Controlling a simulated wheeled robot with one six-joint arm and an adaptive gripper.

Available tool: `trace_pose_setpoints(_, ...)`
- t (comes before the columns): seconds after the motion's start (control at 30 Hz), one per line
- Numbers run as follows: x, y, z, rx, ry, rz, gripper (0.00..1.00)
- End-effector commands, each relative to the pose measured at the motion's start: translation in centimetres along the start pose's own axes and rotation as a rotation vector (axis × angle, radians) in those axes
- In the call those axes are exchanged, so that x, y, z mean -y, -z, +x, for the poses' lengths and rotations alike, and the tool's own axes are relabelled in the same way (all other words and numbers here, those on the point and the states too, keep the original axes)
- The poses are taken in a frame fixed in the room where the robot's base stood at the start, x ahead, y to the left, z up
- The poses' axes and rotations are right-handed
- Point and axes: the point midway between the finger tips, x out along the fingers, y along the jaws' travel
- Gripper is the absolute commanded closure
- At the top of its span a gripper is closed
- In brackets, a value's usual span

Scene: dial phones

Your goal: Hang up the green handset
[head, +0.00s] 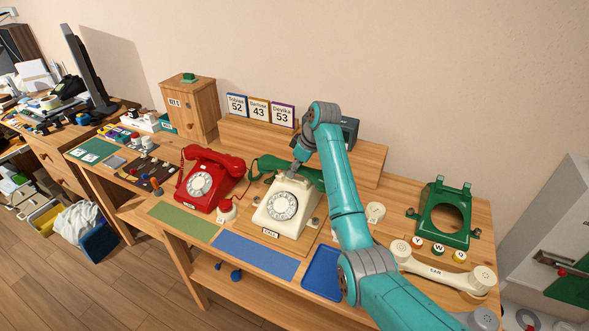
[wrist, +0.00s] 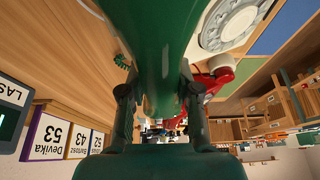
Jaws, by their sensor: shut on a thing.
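The green handset (head: 268,164) is above or on the top of the cream phone (head: 284,210) in the head view; I cannot tell whether it touches the cradle. My gripper (head: 299,154) is shut on the handset's middle. In the wrist view the green handset (wrist: 150,40) fills the top centre, between the fingers of my gripper (wrist: 156,92). The cream phone's dial (wrist: 232,22) shows beside it there. A green phone body (head: 446,238) with an empty round dial opening and bare cradle prongs stands at the right.
A red phone (head: 207,181) with its handset on stands left of the cream phone. A cream handset (head: 440,273) lies at the front right, near small lettered buttons (head: 438,249). Name cards (head: 259,110) stand on the rear shelf. Green (head: 183,221) and blue (head: 254,255) mats lie in front.

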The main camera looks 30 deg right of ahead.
Motion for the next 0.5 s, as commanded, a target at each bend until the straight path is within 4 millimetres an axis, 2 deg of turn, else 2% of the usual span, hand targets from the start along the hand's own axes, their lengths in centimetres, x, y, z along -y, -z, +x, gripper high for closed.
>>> trace_pose_setpoints(0.5, -0.01, -0.23, 0.59, -0.001, -0.001, 0.0, 1.0)
